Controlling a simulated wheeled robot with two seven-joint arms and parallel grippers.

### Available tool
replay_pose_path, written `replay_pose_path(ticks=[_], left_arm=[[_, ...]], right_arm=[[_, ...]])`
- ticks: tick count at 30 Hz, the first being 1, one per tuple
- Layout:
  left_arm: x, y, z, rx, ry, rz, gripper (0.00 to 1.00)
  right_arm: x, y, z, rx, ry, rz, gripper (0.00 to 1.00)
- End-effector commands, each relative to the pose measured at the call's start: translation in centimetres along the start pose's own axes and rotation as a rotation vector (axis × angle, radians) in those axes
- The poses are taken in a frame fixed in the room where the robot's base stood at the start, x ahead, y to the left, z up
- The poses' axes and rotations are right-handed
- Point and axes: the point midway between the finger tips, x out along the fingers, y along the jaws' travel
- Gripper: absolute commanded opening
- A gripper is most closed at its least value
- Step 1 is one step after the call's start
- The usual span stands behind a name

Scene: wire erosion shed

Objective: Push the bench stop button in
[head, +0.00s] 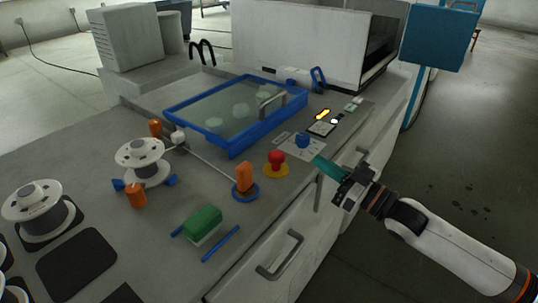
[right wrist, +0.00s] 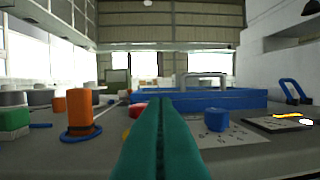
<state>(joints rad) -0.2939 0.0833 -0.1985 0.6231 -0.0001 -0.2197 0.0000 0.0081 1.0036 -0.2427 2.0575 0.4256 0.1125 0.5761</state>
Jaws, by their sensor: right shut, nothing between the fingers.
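The bench stop button is a red mushroom head (head: 276,156) on a yellow round base, near the bench's front edge in the head view. In the right wrist view its red head (right wrist: 137,109) shows just left of my fingers and is partly hidden by them. My right gripper (head: 318,159) has long teal fingers, shut and empty. Their tips are to the right of the button, apart from it, by the white dial plate. The fingers also fill the lower middle of the right wrist view (right wrist: 160,102). My left gripper is not in view.
A blue knob (head: 303,140) on a marked white plate is close to my right fingertips. An orange post on a blue base (head: 244,178) stands left of the button. A blue-framed glass lid (head: 232,145) lies behind. A green block (head: 203,220) and spools (head: 143,153) are further left.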

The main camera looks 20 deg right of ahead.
Motion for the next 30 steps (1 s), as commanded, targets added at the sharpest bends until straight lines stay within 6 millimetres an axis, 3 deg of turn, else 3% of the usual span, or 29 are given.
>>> replay_pose_path(ticks=[5,17,23,30], left_arm=[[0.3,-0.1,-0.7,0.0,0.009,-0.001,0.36],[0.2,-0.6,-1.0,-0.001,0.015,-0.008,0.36],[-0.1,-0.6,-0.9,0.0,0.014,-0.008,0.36],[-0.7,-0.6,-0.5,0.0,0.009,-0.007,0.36]], right_arm=[[0.1,2.2,2.0,0.006,-0.029,0.063,0.0],[0.5,2.1,2.1,0.005,-0.032,0.061,0.0],[2.3,2.2,2.3,0.005,-0.034,0.061,0.0],[5.9,2.5,2.5,0.004,-0.035,0.062,0.0]])
